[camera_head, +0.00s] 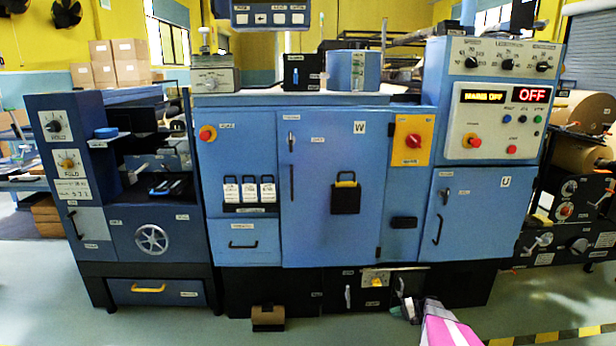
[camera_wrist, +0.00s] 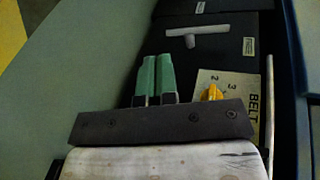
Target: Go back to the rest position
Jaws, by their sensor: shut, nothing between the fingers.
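In the head view my gripper (camera_head: 409,308) is low at the front of the blue machine, right of the middle, by the black base. In the wrist view its two green-padded fingers (camera_wrist: 154,76) lie side by side, shut, with nothing held. Just right of the fingers is a yellow knob (camera_wrist: 212,93) on a pale plate marked BELT, with the figures 2 and 3. I cannot tell whether the gripper touches the knob. A grey T-shaped handle (camera_wrist: 210,31) sits on the dark panel beyond the fingertips.
The blue machine (camera_head: 262,250) spans most of the head view, with a black base (camera_head: 255,285). A brown block (camera_head: 268,318) sits on the floor at its foot. Yellow-black striped tape (camera_head: 560,336) crosses the floor at lower right. Open floor (camera_head: 150,328) lies in front.

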